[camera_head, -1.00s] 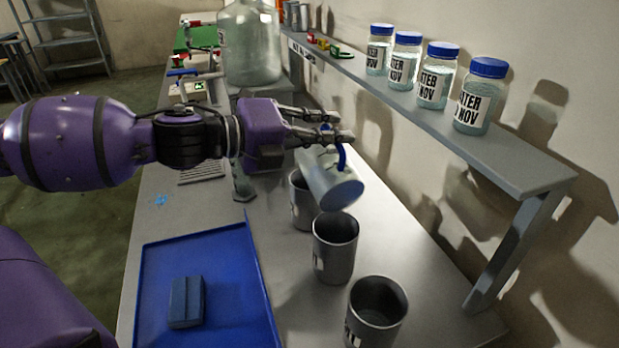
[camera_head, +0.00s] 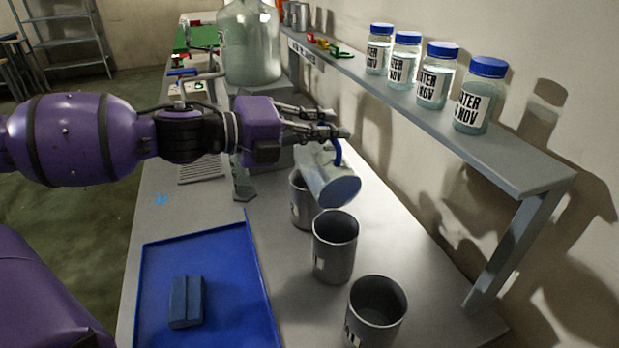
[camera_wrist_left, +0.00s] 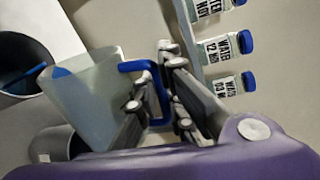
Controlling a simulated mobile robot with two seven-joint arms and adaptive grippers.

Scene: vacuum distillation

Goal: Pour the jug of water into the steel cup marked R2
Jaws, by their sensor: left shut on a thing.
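My left gripper (camera_head: 338,131) is shut on the blue handle of the jug (camera_head: 325,175), a pale translucent vessel. It holds the jug tilted in the air, above and beside the row of steel cups. The jug also shows in the left wrist view (camera_wrist_left: 85,98), with the handle between the fingers (camera_wrist_left: 165,75). Three steel cups stand on the bench: a far one (camera_head: 300,208) partly behind the jug, a middle one (camera_head: 335,250) and a near one (camera_head: 376,315). Their labels are too small or cut off to read, so I cannot tell which is R2. My right gripper is not in view.
A blue tray (camera_head: 228,285) with a dark blue block (camera_head: 186,302) lies left of the cups. A raised shelf (camera_head: 455,145) with several blue-capped water jars (camera_head: 433,78) runs along the right wall. A large glass bottle (camera_head: 250,45) stands behind the arm.

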